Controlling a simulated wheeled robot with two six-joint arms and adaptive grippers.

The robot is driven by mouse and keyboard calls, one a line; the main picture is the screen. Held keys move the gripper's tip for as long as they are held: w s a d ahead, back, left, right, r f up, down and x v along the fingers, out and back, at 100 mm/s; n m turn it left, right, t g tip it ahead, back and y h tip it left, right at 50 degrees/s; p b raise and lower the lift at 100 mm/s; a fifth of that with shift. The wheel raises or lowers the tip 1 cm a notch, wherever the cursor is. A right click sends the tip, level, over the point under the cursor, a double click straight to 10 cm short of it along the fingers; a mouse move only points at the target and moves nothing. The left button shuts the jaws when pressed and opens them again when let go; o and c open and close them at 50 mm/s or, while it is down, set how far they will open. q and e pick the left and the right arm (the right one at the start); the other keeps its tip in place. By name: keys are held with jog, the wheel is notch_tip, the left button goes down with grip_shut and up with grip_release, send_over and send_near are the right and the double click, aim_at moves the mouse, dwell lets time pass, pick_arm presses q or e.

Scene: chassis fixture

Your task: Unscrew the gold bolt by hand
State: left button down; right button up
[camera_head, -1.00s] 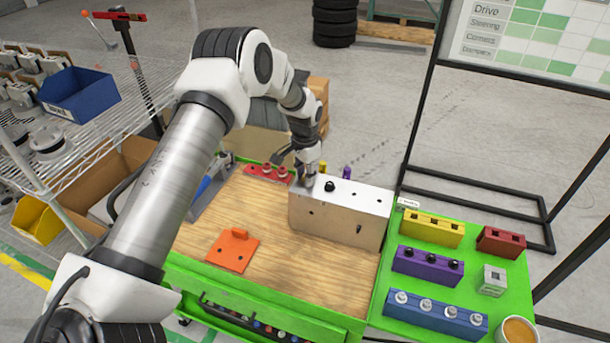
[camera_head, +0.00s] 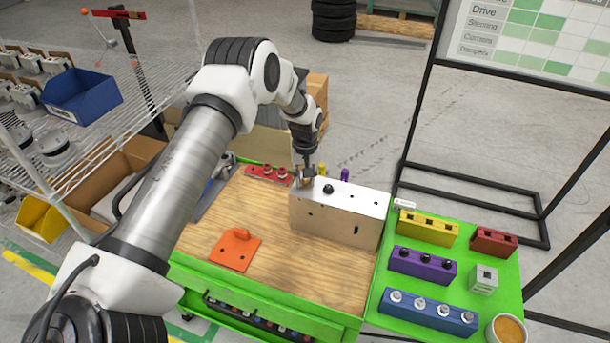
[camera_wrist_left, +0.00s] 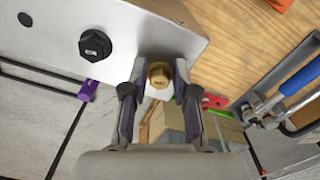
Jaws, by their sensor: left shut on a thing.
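The gold bolt (camera_wrist_left: 159,76) has a hex head and sits at the end of the silver chassis block (camera_head: 352,200). In the wrist view its head lies between the two fingers of my left gripper (camera_wrist_left: 160,82), which is shut on it. In the head view my left gripper (camera_head: 305,178) points down at the block's left end, mostly covering the bolt. A black hex bolt (camera_wrist_left: 95,45) stands on the same top face, apart from the fingers; it also shows in the head view (camera_head: 328,189). My right gripper is out of view.
An orange plate (camera_head: 234,251) lies on the wooden top. A red holder (camera_head: 268,173) stands behind left of the block, and a purple pin (camera_head: 345,174) shows behind it. Yellow (camera_head: 427,229), purple (camera_head: 421,264) and blue (camera_head: 428,312) holders sit on the green side table.

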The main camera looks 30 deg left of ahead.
pick_arm(q)
jog(key=shift+r+p, duration=1.4)
jog(key=shift+r, duration=0.75)
jog(key=shift+r+p, duration=0.4)
jog(key=shift+r, duration=0.45)
